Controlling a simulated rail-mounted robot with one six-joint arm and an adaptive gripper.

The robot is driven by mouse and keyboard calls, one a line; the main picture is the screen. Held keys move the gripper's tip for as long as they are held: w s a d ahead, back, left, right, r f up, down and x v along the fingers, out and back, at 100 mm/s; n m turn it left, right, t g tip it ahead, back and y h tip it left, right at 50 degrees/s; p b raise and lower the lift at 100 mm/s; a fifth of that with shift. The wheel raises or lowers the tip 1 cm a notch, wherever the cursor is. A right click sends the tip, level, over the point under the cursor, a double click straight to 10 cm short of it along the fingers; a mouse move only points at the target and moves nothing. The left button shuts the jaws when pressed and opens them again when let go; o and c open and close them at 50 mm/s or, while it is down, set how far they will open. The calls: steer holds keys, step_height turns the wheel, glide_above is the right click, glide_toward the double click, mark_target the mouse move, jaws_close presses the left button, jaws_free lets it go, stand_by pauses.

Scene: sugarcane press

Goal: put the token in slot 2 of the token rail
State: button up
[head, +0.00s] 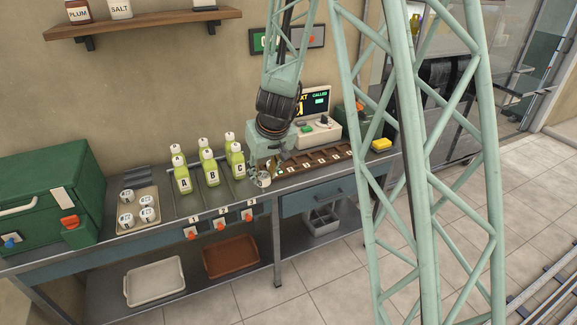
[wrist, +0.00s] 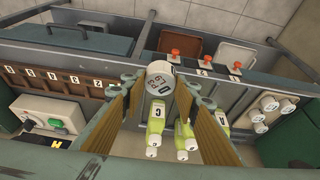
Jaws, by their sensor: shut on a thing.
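My gripper (head: 264,165) is shut on a white round token (wrist: 159,75) with dark printing on its top. In the wrist view the token sits between the two fingertips. In the head view the token (head: 263,179) shows just below the fingers, over the front of the counter, right of the bottle marked C. The token rail (head: 345,151) is a brown strip with several dark slots and small white labels, to the right of my gripper. The rail also shows at the left of the wrist view (wrist: 62,72).
Green bottles (head: 184,178) marked A, B and C stand in lanes left of my gripper. Several white tokens (head: 146,214) sit on a tray further left. A console (head: 318,130) with a screen stands behind the rail.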

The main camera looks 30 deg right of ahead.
steer(key=shift+w+d+f, duration=0.1)
steer(key=shift+d, duration=0.1)
steer(key=w+d+f+n+y+p, duration=0.1)
steer(key=w+d+f+n+p, duration=0.1)
steer(key=w+d+f+n, duration=0.2)
steer(key=w+d+f+n+g+y+p, duration=0.1)
steer(key=w+d+f+n, duration=0.3)
steer(key=d, duration=0.4)
steer(key=shift+w+n+y+p, duration=0.15)
steer(key=shift+n+y+p, duration=0.15)
steer(key=shift+y+p, duration=0.4)
steer(key=shift+d, duration=0.15)
steer(key=w+d, duration=0.2)
steer(key=w, duration=0.2)
steer(key=w+d+f+p, duration=0.1)
steer(key=w+d, duration=0.2)
steer(key=w, duration=0.1)
steer(key=w+d, duration=0.3)
steer(key=w, duration=0.2)
steer(key=shift+f+p, duration=0.25)
steer(key=shift+p, duration=0.15)
steer(key=shift+w, duration=0.15)
steer(key=shift+w+d, duration=0.1)
steer(key=shift+w, duration=0.05)
steer(key=shift+f, duration=1.75)
steer(key=shift+f+b, duration=0.15)
steer(key=shift+b, duration=0.15)
